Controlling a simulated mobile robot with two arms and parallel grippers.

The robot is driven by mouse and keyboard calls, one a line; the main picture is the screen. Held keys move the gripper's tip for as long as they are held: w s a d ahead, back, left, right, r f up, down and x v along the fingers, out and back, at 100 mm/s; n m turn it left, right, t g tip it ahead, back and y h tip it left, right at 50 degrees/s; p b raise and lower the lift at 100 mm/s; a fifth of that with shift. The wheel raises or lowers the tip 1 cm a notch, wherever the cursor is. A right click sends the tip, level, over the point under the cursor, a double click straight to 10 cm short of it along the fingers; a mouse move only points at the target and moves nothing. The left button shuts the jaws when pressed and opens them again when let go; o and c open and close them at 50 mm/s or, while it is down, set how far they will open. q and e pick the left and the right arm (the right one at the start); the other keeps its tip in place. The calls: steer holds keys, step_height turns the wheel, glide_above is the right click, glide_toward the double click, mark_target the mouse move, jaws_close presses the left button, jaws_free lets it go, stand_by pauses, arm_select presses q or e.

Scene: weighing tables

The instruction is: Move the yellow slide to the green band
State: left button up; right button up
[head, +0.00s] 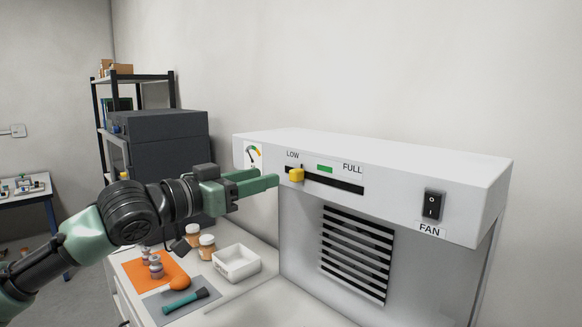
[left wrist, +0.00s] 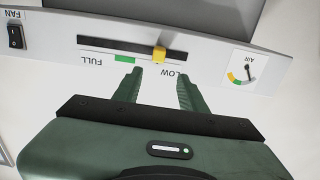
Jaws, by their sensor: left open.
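The yellow slide (head: 297,175) sits in a dark horizontal slot (head: 335,183) on the white box front, near the slot's LOW end. The green band (head: 325,169) is a short mark above the slot, to the right of the slide in the head view. The left wrist view shows the panel upside down, with the slide (left wrist: 159,54) and the green band (left wrist: 125,58) to its left. My left gripper (head: 275,181) is open, its fingertips just short of the slide. In the left wrist view the slide lies beyond and between the two fingers (left wrist: 158,75). My right gripper is not in view.
Below, the bench holds a white tray (head: 236,264), jars (head: 206,247), an orange mat (head: 140,272) and a grey mat with a tool.

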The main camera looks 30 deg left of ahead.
mark_target(292, 172)
arm_select(q)
steer(key=p+x, duration=0.5)
steer(key=x, duration=0.2)
steer(key=shift+w+d, duration=0.1)
steer(key=shift+d, duration=0.05)
steer(key=shift+w+d+f, duration=0.1)
steer(key=shift+w, duration=0.05)
jaws_close()
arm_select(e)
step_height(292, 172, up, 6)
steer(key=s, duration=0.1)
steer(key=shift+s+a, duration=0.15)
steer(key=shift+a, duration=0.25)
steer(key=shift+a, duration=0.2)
